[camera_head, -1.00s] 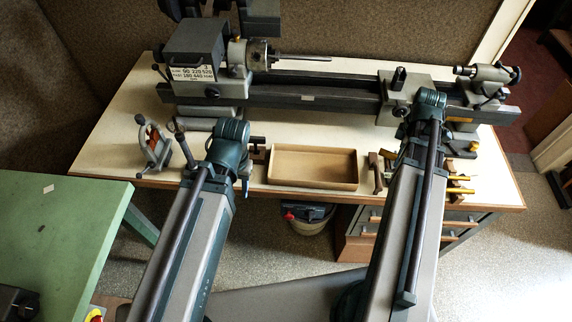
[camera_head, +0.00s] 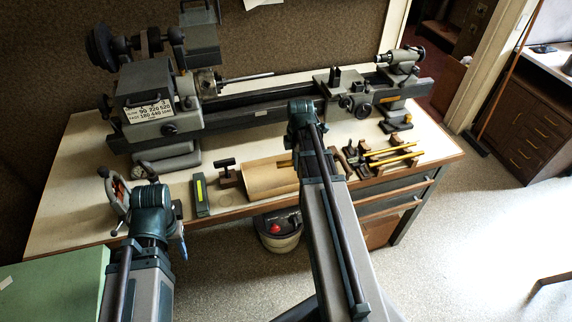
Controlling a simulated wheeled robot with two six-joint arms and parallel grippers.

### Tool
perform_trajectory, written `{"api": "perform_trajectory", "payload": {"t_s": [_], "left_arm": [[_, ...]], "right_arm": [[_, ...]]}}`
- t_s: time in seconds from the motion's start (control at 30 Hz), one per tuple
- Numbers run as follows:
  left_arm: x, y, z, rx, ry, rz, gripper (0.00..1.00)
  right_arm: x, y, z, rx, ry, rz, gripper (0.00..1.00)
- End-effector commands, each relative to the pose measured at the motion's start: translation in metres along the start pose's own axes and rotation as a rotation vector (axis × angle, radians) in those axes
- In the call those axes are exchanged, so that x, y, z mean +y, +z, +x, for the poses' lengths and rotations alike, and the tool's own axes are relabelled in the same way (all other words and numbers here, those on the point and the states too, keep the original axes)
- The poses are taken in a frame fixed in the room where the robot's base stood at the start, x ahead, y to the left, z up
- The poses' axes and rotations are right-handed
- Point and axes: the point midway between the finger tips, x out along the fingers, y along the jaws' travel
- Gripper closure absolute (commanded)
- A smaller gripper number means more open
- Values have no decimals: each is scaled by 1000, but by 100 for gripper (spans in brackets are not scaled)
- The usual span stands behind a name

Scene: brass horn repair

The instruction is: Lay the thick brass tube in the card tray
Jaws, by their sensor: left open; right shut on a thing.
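The card tray (camera_head: 262,184) is a shallow tan box near the front edge of the bench; its right end is hidden by my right arm. My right gripper (camera_head: 303,152) is over the tray's right part, mostly hidden behind its own wrist. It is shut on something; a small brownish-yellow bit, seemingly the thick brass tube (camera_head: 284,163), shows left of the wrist. I cannot tell whether it touches the tray floor. My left gripper (camera_head: 150,178) is open at the bench's front left, largely hidden by its wrist, well left of the tray.
A lathe (camera_head: 265,107) runs along the back of the bench. Thin brass rods (camera_head: 392,160) lie on supports right of the tray. A green-grey block with a yellow strip (camera_head: 201,194) and a dark-handled tool stand left of it. A green table (camera_head: 60,285) is at lower left.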

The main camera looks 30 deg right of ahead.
Motion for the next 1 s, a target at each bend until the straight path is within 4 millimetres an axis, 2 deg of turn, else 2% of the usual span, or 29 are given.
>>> {"api": "perform_trajectory", "payload": {"t_s": [0.03, 0.1, 0.2, 0.57, 0.77, 1.0], "left_arm": [[0, 0, 6, 0, 0, 0, 55], [1, 0, 8, 0, 0, 0, 55], [1, 0, 8, 0, 0, -1, 55], [1, 0, 7, 0, 0, 0, 55], [1, -1, 14, 0, 0, 0, 55], [3, -2, 33, 0, 0, 0, 55]], "right_arm": [[7, -10, 6, 3, 11, -34, 100], [13, -19, 8, 5, 24, -67, 100], [16, -24, 9, 6, 31, -88, 100], [16, -24, 8, 5, 25, -89, 100], [14, -24, 16, 5, 25, -88, 100], [12, -24, 34, 5, 25, -88, 100]]}}
